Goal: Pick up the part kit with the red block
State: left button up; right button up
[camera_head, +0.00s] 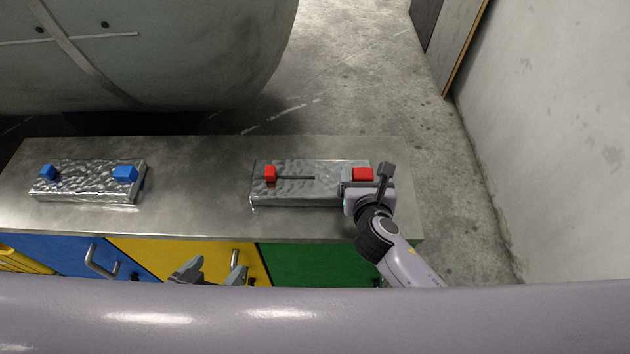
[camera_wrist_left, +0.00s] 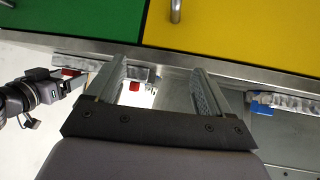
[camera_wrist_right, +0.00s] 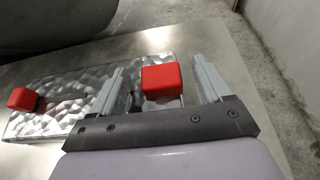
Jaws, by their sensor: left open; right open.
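The part kit with red blocks (camera_head: 318,194) is a silvery, crinkled flat packet lying on the metal counter. It carries a red block at its left end (camera_head: 270,174) and another at its right end (camera_head: 362,174). My right gripper (camera_head: 367,180) is open at the right red block. In the right wrist view that block (camera_wrist_right: 161,80) shows between the two fingers, with no grip on it. The left red block (camera_wrist_right: 22,99) is clear of the fingers. My left gripper (camera_head: 212,270) is open and empty in front of the counter's front edge, left of the red kit.
A similar kit with blue blocks (camera_head: 88,188) lies at the counter's left end. The counter (camera_head: 200,185) is bare between the kits. Blue, yellow and green (camera_head: 310,262) cabinet fronts with handles are below. A large grey rounded body (camera_head: 150,60) stands behind; a wall (camera_head: 560,120) is right.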

jog(key=c, duration=1.3)
jog(key=shift+r, duration=0.1)
notch_tip(320, 180, up, 20)
jog(key=p, duration=0.7)
grip_shut()
pick_arm(q)
notch_tip(320, 180, up, 6)
jog(key=a+p, duration=0.1)
jog(key=shift+s+p, duration=0.3)
jog(key=shift+s, duration=0.1)
pick_arm(e)
jog(key=shift+s, duration=0.15)
